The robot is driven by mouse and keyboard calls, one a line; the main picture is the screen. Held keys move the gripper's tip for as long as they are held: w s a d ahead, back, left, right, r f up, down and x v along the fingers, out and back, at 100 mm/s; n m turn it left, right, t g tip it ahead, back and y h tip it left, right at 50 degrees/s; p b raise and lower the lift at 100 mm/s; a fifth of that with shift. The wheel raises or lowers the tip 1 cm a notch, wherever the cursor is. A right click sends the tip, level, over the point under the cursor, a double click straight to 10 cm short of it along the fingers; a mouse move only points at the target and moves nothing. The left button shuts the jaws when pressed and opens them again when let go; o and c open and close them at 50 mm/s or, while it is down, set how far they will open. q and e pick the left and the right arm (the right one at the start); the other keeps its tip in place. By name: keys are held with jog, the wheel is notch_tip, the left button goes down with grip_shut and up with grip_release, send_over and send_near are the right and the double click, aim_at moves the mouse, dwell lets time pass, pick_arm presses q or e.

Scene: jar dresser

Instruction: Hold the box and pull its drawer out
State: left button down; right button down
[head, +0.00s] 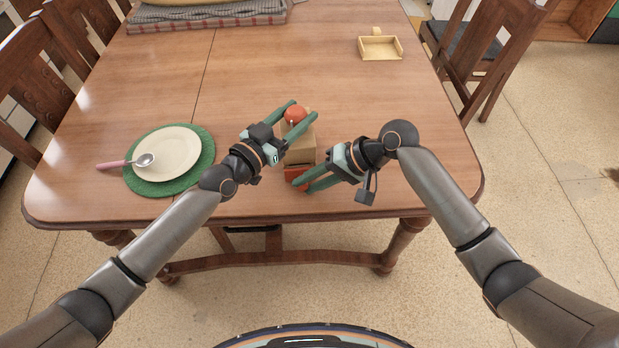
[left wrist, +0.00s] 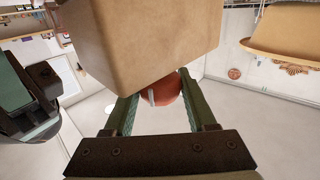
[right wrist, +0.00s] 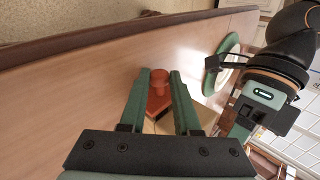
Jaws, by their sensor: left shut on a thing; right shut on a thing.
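A tan box (head: 303,146) stands near the table's front edge, with a red round knob (head: 295,114) on top. My left gripper (head: 304,110) has its fingers on either side of this knob. The left wrist view shows the knob (left wrist: 160,91) between the fingers, with the box (left wrist: 145,45) partly covering it. A red drawer (head: 296,174) shows at the box's front. My right gripper (right wrist: 160,72) is shut on the drawer's red round handle (right wrist: 159,79). The drawer (right wrist: 157,104) appears to stick out from the box; how far is hard to tell. The right fingers partly hide it.
A white plate (head: 168,153) with a spoon (head: 142,161) lies on a green mat (head: 190,184) at left. A small yellow tray (head: 380,48) stands at the back right. Folded cloth (head: 207,18) lies at the back. The table (head: 250,70) is clear behind the box.

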jog(key=s, duration=0.6)
jog(key=shift+d, duration=0.25)
jog(key=shift+w, duration=0.1)
jog(key=c, duration=0.9)
grip_release()
jog(key=shift+r, duration=0.1)
jog(key=v, duration=1.2)
